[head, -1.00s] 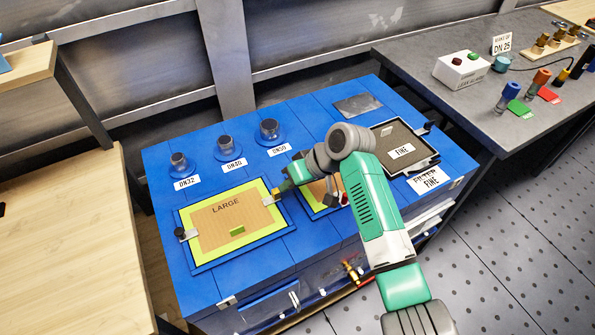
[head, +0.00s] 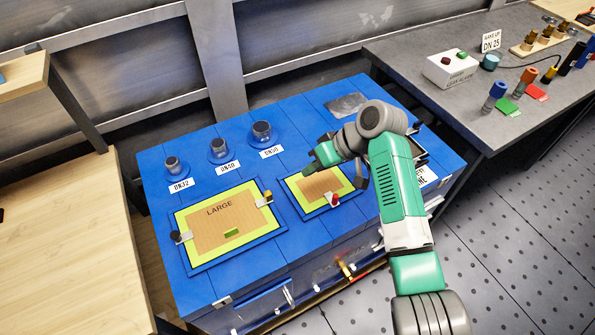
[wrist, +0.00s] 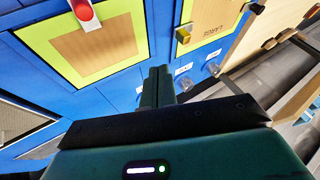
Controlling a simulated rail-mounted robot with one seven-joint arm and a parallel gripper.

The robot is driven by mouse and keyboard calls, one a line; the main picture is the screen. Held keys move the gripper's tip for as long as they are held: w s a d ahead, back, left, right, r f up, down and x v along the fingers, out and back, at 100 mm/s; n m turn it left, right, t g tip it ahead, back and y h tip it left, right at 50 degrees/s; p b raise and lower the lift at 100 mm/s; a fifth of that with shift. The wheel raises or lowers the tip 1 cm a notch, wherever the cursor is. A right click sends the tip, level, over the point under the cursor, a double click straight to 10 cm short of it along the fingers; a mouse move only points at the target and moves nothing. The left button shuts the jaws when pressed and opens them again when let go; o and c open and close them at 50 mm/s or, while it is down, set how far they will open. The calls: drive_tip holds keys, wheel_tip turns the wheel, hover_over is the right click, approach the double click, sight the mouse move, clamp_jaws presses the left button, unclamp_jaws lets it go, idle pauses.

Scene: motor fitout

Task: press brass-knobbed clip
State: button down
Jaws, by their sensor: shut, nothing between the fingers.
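The brass-knobbed clip (head: 267,195) sits at the right edge of the yellow-framed LARGE panel (head: 222,210) on the blue cabinet top. It also shows in the wrist view (wrist: 183,35), where its pale bar lies at the panel's edge. My gripper (head: 312,166) is shut and empty, to the right of and beyond the clip in the head view, above the smaller yellow-framed panel (head: 300,187). In the wrist view its closed fingertips (wrist: 159,74) are apart from the clip in the picture.
A red-knobbed clip (head: 334,199) is at the smaller panel's near edge, and a dark-knobbed clip (head: 177,236) at the LARGE panel's left. Several round fittings (head: 218,148) stand along the back. My arm partly hides the right-hand FINE panel. A grey bench (head: 440,45) stands at right.

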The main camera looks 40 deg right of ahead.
drive_tip(key=shift+v, duration=1.4)
drive_tip(key=w+a+r+n+t+h+p, duration=0.1)
drive_tip(key=w+a+r+t+h, duration=0.15)
drive_tip(key=w+a+r, duration=0.5)
drive_tip(key=w+a+r+n+t+h, duration=0.1)
drive_tip(key=w+a+r+t, duration=0.35)
drive_tip(key=a+r, duration=0.45)
drive_tip(key=s+a+r+t, duration=0.2)
drive_tip(key=a+r+t, duration=0.2)
drive_tip(key=a+r, duration=0.6)
drive_tip(key=s+a+r+t+p, duration=0.1)
drive_tip(key=s+a+r+t, duration=0.4)
drive_tip(key=s+r, duration=0.4)
drive_tip(key=s+a+r+t, duration=0.3)
drive_tip(key=s+a+r, duration=0.3)
drive_tip(key=s+r, duration=0.25)
wheel_tip(320, 180, up, 39)
drive_tip(key=p, duration=3.8)
drive_tip(key=shift+a, duration=0.35)
